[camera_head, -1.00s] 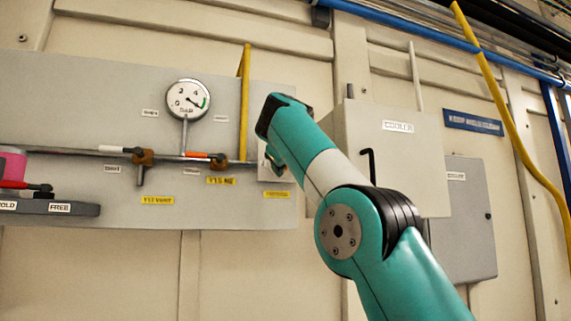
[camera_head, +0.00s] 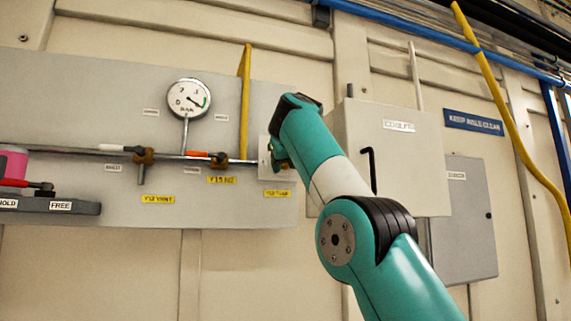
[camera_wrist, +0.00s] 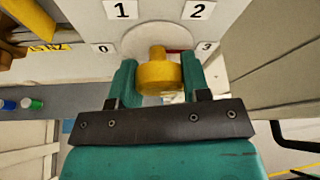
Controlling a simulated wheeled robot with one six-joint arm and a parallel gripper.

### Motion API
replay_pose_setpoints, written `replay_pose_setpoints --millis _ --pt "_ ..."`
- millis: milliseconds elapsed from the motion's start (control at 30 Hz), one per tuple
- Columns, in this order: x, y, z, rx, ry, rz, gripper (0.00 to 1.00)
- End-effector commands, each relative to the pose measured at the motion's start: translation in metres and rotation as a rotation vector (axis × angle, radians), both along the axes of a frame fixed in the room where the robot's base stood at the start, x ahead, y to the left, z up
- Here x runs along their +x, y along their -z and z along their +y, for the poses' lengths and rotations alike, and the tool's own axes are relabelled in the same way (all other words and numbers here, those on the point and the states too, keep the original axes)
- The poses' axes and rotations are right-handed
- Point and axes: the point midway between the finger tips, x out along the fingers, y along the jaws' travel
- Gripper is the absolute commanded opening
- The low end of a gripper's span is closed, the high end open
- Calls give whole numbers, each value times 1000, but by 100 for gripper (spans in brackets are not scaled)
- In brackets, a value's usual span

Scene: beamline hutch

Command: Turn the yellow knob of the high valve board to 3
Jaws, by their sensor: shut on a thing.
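The yellow knob (camera_wrist: 158,76) is in the middle of the wrist view, in front of a pale round dial (camera_wrist: 130,42) with the labels 0, 1, 2 and 3 around it. A narrower yellow part of the knob stands toward the gap between 1 and 2; I cannot tell exactly which number it marks. My gripper (camera_wrist: 160,80) is shut on the knob, one teal finger on each side. In the head view my gripper (camera_head: 280,152) is at the right end of the grey valve board (camera_head: 60,105), over a pale plate (camera_head: 266,172). My wrist hides the knob there.
The cooler box (camera_head: 395,160) stands out close on the right.

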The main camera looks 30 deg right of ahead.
Motion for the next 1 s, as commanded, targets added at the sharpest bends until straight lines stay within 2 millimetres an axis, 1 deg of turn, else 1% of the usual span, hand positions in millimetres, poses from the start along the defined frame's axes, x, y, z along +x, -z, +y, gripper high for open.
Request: replay_pose_setpoints --millis 367,400,500,833,933,1000 --pt "0 1 0 6 2 0 20" --pt "0 1 0 6 2 0 48" --pt "0 1 0 5 1 0 69" --pt "-3 -1 1 4 0 -2 69" --pt "-12 -6 6 4 -2 -4 69" --pt "-24 -11 10 5 -2 -4 69"
